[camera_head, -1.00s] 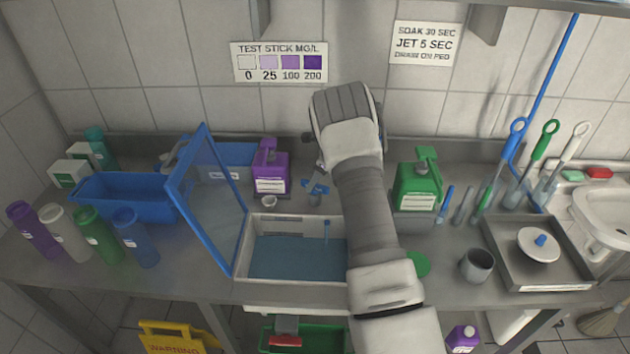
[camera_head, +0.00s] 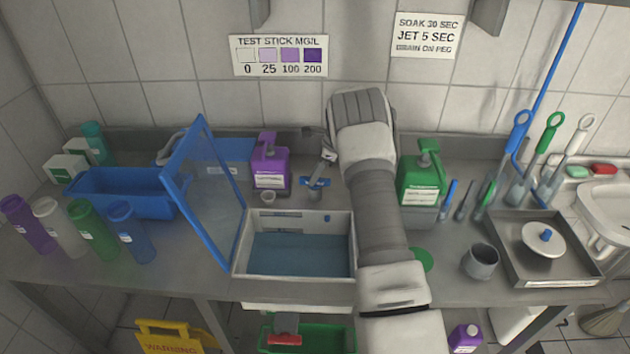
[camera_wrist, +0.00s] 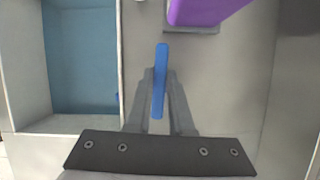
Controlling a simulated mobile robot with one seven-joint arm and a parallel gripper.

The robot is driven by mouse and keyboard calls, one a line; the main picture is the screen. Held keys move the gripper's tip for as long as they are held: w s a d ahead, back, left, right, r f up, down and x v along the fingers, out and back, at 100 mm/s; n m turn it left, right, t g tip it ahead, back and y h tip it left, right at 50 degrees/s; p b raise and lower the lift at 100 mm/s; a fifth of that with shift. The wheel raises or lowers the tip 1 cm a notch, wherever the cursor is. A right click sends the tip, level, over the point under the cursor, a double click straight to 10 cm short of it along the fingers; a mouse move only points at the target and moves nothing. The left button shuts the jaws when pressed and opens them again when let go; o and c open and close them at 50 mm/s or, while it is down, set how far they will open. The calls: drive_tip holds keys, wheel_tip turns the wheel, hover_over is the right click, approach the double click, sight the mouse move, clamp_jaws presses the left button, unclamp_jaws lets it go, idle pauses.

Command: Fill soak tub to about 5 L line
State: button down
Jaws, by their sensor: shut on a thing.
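The soak tub (camera_head: 245,268) is a white open box on the counter with blue water (camera_head: 300,255) in it. Its pale inner wall shows above the water. The tub wall (camera_wrist: 80,124) and water also show at the left of the wrist view. A blue tap lever (camera_head: 314,182) stands behind the tub's back right corner. My gripper (camera_head: 322,174) is at this lever, shut on it. In the wrist view the blue lever (camera_wrist: 161,70) lies between the fingers of my gripper (camera_wrist: 158,90). I see no stream falling into the tub. No 5 L line is readable.
A blue-framed clear lid (camera_head: 205,195) stands raised at the tub's left. A purple pump bottle (camera_head: 270,170) is behind the tub. A green pump bottle (camera_head: 420,185) stands right of my arm. A grey cup (camera_head: 481,262) and tray (camera_head: 555,268) are further right.

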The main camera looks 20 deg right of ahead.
drive_tip(key=shift+n, duration=0.5)
drive_tip(key=c, duration=0.8)
unclamp_jaws()
drive_tip(key=v, duration=1.7)
drive_tip(key=shift+w+d+r+b, duration=0.2)
drive_tip(key=shift+r+b, duration=0.05)
drive_tip(key=shift+b, duration=0.2)
